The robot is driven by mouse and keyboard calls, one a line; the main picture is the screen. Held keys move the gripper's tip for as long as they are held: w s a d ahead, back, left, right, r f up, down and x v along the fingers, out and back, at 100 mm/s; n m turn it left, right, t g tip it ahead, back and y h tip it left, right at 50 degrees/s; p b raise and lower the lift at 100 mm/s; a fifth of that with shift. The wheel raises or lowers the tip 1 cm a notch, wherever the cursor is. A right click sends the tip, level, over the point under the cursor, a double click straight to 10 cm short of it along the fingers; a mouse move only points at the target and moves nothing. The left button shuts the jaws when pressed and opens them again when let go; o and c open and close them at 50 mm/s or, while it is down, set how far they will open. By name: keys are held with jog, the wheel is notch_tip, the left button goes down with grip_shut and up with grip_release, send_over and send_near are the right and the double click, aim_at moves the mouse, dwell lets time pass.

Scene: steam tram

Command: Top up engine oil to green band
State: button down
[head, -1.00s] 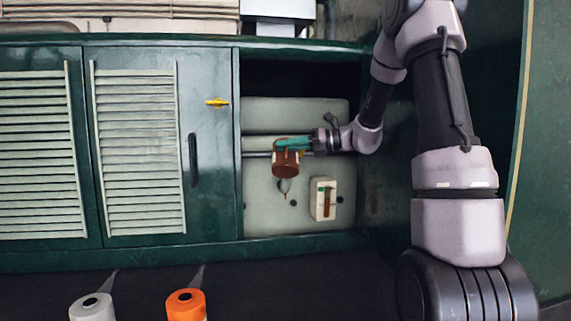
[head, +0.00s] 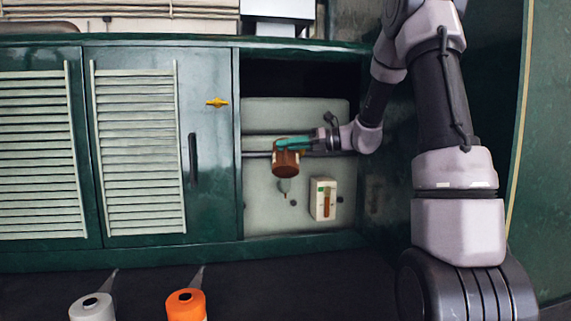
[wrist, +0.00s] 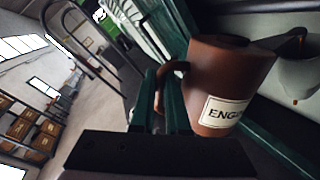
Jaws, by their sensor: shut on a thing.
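A brown jug (head: 286,166) hangs in the open cabinet bay, in front of a pale panel. My gripper (head: 292,144), with teal fingers, is shut on its handle; the grip also shows in the wrist view (wrist: 172,95). In the wrist view the jug (wrist: 222,75) has a label starting "ENG", and its dark spout points at a pale funnel (wrist: 302,82). A small brown drop shows near the funnel. In the head view the funnel (head: 284,186) is just below the jug, partly hidden by it. A gauge (head: 323,198) with a green band at its top and a brown column stands right of the funnel.
A louvred green door (head: 137,140) with a black handle and a yellow latch (head: 217,103) is left of the bay. A white bottle (head: 92,306) and an orange bottle (head: 186,304) stand in front. A green wall (head: 545,150) is at the right.

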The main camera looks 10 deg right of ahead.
jog(key=shift+w+r+m, duration=0.25)
jog(key=shift+r+m, duration=0.15)
jog(key=shift+r, duration=0.4)
dwell(0.9)
jog(key=shift+w+d+r+m+g, duration=0.1)
jog(key=shift+w+r+m+g, duration=0.3)
jog(key=shift+r, duration=0.4)
jog(key=shift+s+f, duration=0.1)
jog(key=shift+f, duration=0.1)
dwell(0.4)
jog(key=shift+s+f+t, duration=0.15)
jog(key=shift+f+t, duration=0.15)
jog(key=shift+f, duration=0.1)
dwell(0.6)
jog(key=shift+s+f+n, duration=0.15)
jog(key=shift+f+n, duration=0.15)
jog(key=shift+n, duration=0.1)
jog(key=shift+f, duration=0.1)
dwell(0.6)
jog(key=shift+s+f+n, duration=0.2)
jog(key=shift+f+n, duration=0.1)
jog(key=shift+f, duration=0.05)
